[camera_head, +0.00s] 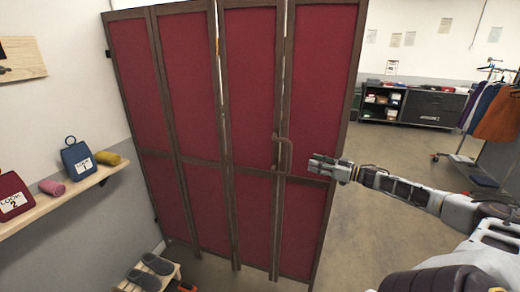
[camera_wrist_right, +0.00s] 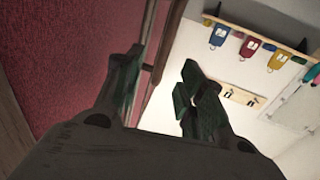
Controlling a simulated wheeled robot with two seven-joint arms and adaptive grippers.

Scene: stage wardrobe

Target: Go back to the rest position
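The red folding screen door (camera_head: 190,95) with dark wooden frames stands in front of me, with its panels side by side. A dark handle (camera_head: 284,153) sits on its right part. My right gripper (camera_head: 316,166) is just right of the handle in the head view, in front of the rightmost panel. In the right wrist view my right gripper (camera_wrist_right: 160,88) has its two fingers apart with a clear gap between them and nothing held. The red panel (camera_wrist_right: 75,50) fills the left of that view. My left gripper is not in view.
A wooden shelf (camera_head: 75,196) on the left wall carries a red tag, a blue tag and small rolls. Grey slippers (camera_head: 150,272) rest on a low rack. A clothes rail (camera_head: 462,158) and a dark cabinet (camera_head: 430,107) stand at the right. The floor between is clear.

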